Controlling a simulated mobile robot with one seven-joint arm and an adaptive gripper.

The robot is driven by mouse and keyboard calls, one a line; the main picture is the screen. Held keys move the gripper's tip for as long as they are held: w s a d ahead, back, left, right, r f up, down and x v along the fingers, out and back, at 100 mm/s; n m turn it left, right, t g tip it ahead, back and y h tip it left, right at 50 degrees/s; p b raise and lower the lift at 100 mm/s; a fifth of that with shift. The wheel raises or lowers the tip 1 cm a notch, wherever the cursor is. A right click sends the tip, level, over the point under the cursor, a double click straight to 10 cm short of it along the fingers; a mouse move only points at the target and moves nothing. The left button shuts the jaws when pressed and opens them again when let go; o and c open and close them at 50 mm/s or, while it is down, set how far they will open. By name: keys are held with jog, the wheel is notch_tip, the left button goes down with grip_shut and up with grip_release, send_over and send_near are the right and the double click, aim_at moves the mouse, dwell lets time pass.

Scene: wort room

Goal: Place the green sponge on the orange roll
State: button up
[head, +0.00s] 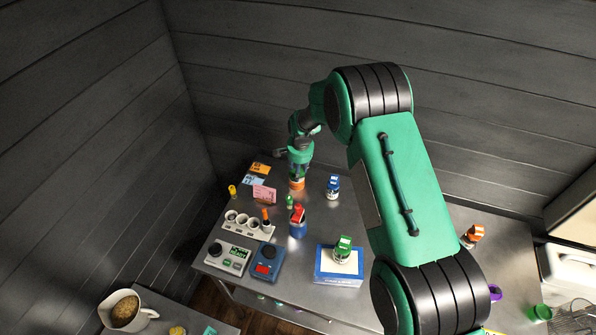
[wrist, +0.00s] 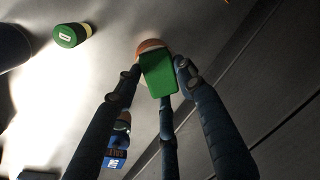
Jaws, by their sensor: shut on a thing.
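The green sponge (wrist: 159,75) is a flat green block held between the fingertips of my gripper (wrist: 158,70) in the wrist view. The orange roll (head: 297,185) stands upright on the table, directly below my gripper (head: 299,168) in the head view. Its orange-brown edge (wrist: 150,44) shows just past the sponge in the wrist view; the sponge covers most of it. The fingers hide the sponge in the head view. I cannot tell whether the sponge touches the roll.
A blue labelled container (head: 332,186) stands close right of the roll. A blue roll (head: 298,229) carries a red piece. A small green bottle (head: 290,202), pink card (head: 264,194), white rack (head: 246,224) and blue-white box (head: 339,267) are nearby. The dark wall is close behind.

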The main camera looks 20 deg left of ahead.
jog(key=o, duration=0.9)
jog(key=shift+o, duration=0.2)
jog(key=shift+r, duration=0.1)
notch_tip(320, 180, up, 12)
jog(key=s+d, duration=0.1)
jog(key=shift+s+b, duration=0.25)
jog(key=shift+b, duration=0.2)
jog(key=shift+d, duration=0.1)
